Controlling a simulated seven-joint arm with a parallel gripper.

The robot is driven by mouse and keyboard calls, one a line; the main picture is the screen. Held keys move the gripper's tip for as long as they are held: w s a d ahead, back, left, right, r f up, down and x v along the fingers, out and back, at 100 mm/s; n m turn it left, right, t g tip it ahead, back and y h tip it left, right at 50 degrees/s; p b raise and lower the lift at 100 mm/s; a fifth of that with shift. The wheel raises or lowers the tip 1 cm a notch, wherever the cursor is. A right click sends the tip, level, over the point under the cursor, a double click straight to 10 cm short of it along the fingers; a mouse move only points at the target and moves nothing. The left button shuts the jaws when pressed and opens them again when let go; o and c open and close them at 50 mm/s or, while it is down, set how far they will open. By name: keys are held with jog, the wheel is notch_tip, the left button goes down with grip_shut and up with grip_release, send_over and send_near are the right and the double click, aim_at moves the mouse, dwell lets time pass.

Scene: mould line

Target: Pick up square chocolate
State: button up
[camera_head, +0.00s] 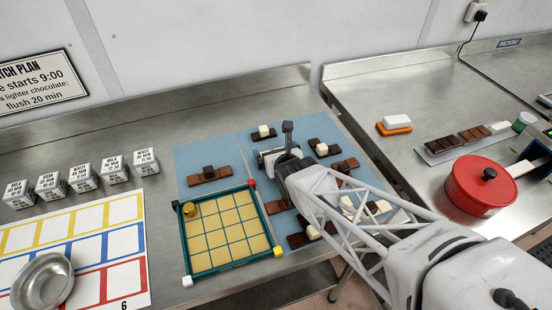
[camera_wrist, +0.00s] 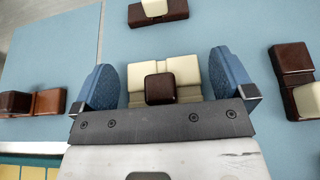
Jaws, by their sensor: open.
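In the wrist view, a dark brown square chocolate (camera_wrist: 160,88) lies on a cream bar (camera_wrist: 186,70). My gripper (camera_wrist: 167,78) is open, with one blue finger on each side of the cream bar and the dark square between them. The square is not held. In the head view my gripper (camera_head: 280,155) is over the blue mats, and the cream bar below it is hidden. Other bars carry small squares: a brown bar with a dark square (camera_head: 208,172) at left, and dark bars with cream squares, one at the back (camera_head: 264,131) and one at right (camera_head: 321,149).
A green-framed grid tray (camera_head: 226,251) with coloured corners and a gold round piece (camera_head: 190,208) stands in front. Labelled blocks (camera_head: 82,178), a metal bowl (camera_head: 45,281) and a colour chart (camera_head: 120,238) are left. A red pot (camera_head: 478,188) stands right.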

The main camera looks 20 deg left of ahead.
dwell(0.3)
jog(key=c, duration=0.8)
jog(key=shift+r, duration=0.15)
jog(key=shift+r, duration=0.45)
notch_tip(320, 180, up, 3)
jog(key=shift+f, duration=0.15)
jog(key=s+d, duration=0.3)
jog(key=s, duration=0.1)
jog(key=s+d, duration=0.4)
jog(key=s+d+r, duration=0.1)
jog(key=s+d, duration=0.2)
jog(key=s, duration=0.1)
jog(key=shift+d, duration=0.35)
